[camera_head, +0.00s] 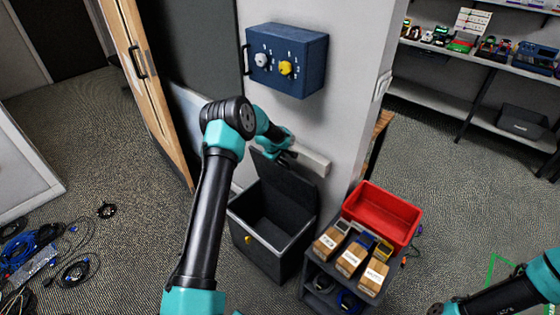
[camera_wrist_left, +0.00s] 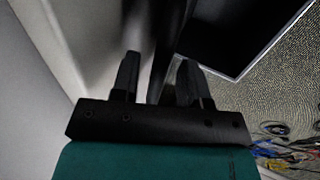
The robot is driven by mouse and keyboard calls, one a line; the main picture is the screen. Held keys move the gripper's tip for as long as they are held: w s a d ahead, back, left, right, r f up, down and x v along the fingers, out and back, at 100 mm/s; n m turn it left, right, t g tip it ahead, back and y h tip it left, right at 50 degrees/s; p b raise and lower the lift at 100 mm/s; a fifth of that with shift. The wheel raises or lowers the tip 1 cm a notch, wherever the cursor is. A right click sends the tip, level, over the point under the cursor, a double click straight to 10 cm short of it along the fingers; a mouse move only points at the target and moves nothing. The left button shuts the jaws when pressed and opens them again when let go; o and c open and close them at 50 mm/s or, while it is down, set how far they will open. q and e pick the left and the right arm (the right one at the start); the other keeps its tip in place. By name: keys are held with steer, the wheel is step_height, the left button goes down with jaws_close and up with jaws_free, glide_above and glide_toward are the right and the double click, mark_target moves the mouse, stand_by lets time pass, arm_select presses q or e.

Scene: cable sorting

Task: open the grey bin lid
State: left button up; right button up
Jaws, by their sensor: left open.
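The grey bin (camera_head: 262,249) stands on the floor against the wall, with a yellow round mark on its front. Its lid (camera_head: 287,188) is raised and leans back near the wall, so the dark inside shows. My left gripper (camera_head: 286,158) is at the lid's upper edge. In the left wrist view, the left gripper (camera_wrist_left: 158,65) has its two fingers apart, with a dark upright strip, apparently the lid, running between or just beyond them. I cannot tell whether they touch it. The dark bin opening with its pale rim (camera_wrist_left: 239,77) also shows there. My right gripper is out of the picture.
A blue box with knobs (camera_head: 288,60) hangs on the wall above. Cables (camera_head: 40,250) lie on the floor at left. Shelves (camera_head: 470,100) stand at right.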

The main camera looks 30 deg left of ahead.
arm_select(q)
steer(key=v, duration=1.5)
steer(key=shift+r, duration=0.2)
steer(key=s+d+f+m+g+h, duration=0.2)
steer(key=s+d+f+m, duration=0.5)
steer(key=s+d+f, duration=0.85)
steer(key=s+d+f+m+g, duration=0.1)
steer(key=s+d+f+m, duration=0.1)
steer(key=s+d, duration=0.3)
steer(key=s+d+f+m+h, duration=0.1)
steer(key=s+d+f+m, duration=0.2)
steer(key=s, duration=1)
steer(key=d+m, duration=0.2)
steer(key=shift+s+d+f+g, duration=0.25)
steer(key=shift+s+d+g, duration=0.05)
steer(key=shift+s+g, duration=0.1)
